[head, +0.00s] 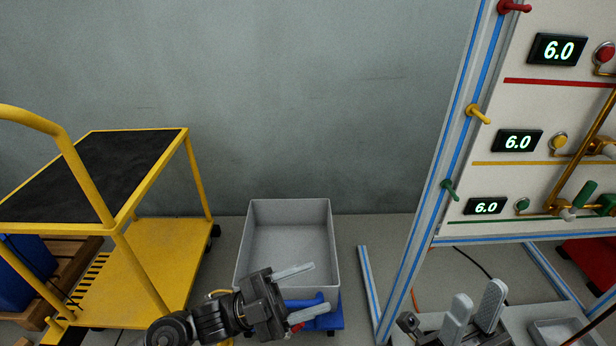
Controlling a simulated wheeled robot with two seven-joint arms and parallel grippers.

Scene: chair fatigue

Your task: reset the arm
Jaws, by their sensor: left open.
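My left gripper (312,287) reaches in from the bottom left over the near end of a grey bin. Its two pale fingers point right and stand apart, with nothing between them. My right gripper (476,302) is at the bottom right, below the panel. Its two pale fingers point up with a gap between them, and I see nothing held. Most of my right arm is out of view.
The grey bin (330,228) looks empty, with something blue under its near end. A yellow cart (163,262) stands left. At right, a framed panel (535,110) carries red, yellow and green rows with displays reading 6.0. Floor shows between cart and bin.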

